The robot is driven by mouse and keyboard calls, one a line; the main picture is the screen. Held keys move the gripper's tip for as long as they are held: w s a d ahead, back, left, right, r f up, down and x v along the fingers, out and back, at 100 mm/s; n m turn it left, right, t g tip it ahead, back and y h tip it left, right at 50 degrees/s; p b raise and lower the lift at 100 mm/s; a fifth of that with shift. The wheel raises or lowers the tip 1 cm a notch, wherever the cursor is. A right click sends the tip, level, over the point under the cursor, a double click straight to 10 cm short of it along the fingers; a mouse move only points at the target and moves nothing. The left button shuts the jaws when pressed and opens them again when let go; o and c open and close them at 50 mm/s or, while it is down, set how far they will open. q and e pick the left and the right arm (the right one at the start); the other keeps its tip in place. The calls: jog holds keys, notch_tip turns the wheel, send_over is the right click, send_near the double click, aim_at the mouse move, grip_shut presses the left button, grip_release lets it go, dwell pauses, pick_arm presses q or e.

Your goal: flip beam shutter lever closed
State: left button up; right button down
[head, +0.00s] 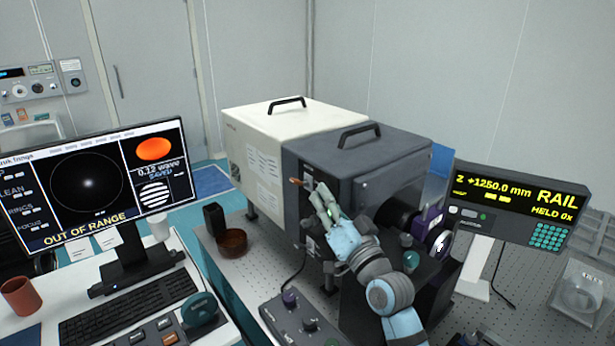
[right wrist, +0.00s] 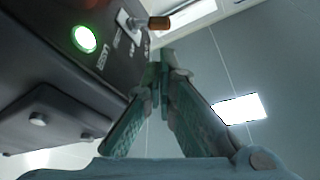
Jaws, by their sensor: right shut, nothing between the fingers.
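The shutter lever, with a brown-orange knob (head: 295,181), sticks out from the front panel of the dark grey instrument box (head: 375,158). In the right wrist view the lever's knob (right wrist: 159,22) points away from the panel beside a small metal plate. My right gripper (head: 322,197) is in front of that panel, just right of and below the knob. In the right wrist view its fingertips (right wrist: 160,58) are together and empty, and they appear apart from the knob. A green lit lamp (right wrist: 84,38) beside the word LASER is on the panel. My left gripper is out of view.
A cream box (head: 265,150) adjoins the grey one. A brown bowl (head: 232,242) and a black cup (head: 214,218) stand left of the boxes. A knobbed control box (head: 300,318) lies in front. The monitor (head: 90,185) is left; the rail display (head: 515,203) is right.

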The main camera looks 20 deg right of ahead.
aim_at(296, 181)
jog(key=x, duration=0.7)
jog(key=shift+b, duration=0.4)
jog(key=n+y+b, duration=0.1)
jog(key=n+b, duration=0.1)
jog(key=b, duration=0.1)
jog(key=a+f+n+y+b, duration=0.1)
jog(key=n+b, duration=0.1)
jog(key=b, duration=0.2)
jog(key=a+f+n+y+b, duration=0.1)
jog(key=n+b, duration=0.1)
jog(key=b, duration=0.1)
jog(key=shift+s+f+n+g+b, duration=0.1)
jog(key=shift+s+n+g+b, duration=0.2)
jog(key=shift+b, duration=0.1)
jog(key=v, duration=0.7)
jog(key=shift+s, duration=0.25)
